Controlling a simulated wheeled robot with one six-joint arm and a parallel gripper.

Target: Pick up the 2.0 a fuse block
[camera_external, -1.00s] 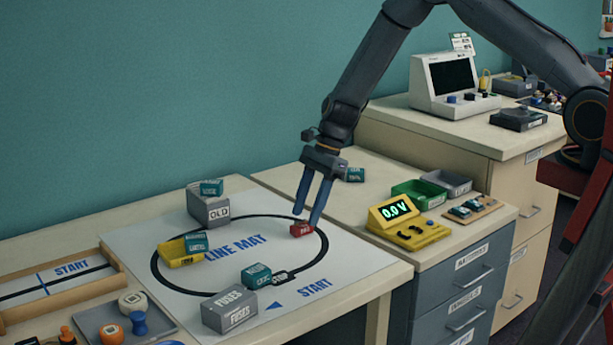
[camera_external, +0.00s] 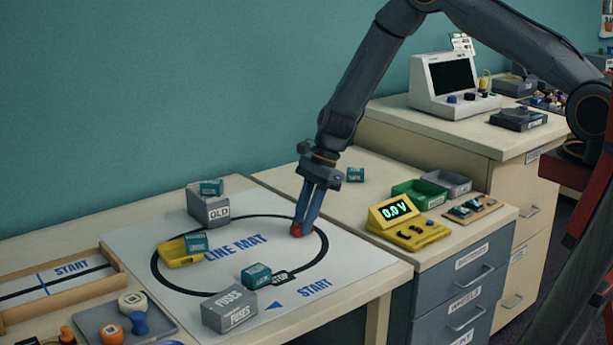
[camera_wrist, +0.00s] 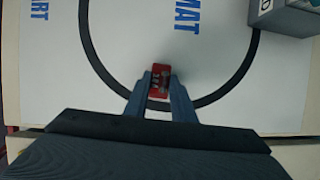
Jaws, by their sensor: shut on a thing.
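A small red block (camera_external: 296,231) is between the fingertips of my gripper (camera_external: 303,222), at the right part of the line mat's black loop. In the wrist view the red block (camera_wrist: 160,82) shows pale marks on its top, too small to read. My gripper (camera_wrist: 160,90) is shut on it, one blue finger on each side. The block is at or close to the mat surface; I cannot tell whether it touches. Several teal blocks also stand around: one (camera_external: 256,276) near the loop's front, one (camera_external: 195,242) by the yellow tray, one (camera_external: 211,187) on the OLD box.
The grey OLD box (camera_external: 209,213), yellow tray (camera_external: 178,258) and grey FUSES box (camera_external: 228,312) stand on the line mat (camera_external: 335,283). A yellow meter (camera_external: 405,232) reading 0.0 V stands to the right. Another teal block (camera_external: 355,174) is behind my gripper. The loop's middle right is clear.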

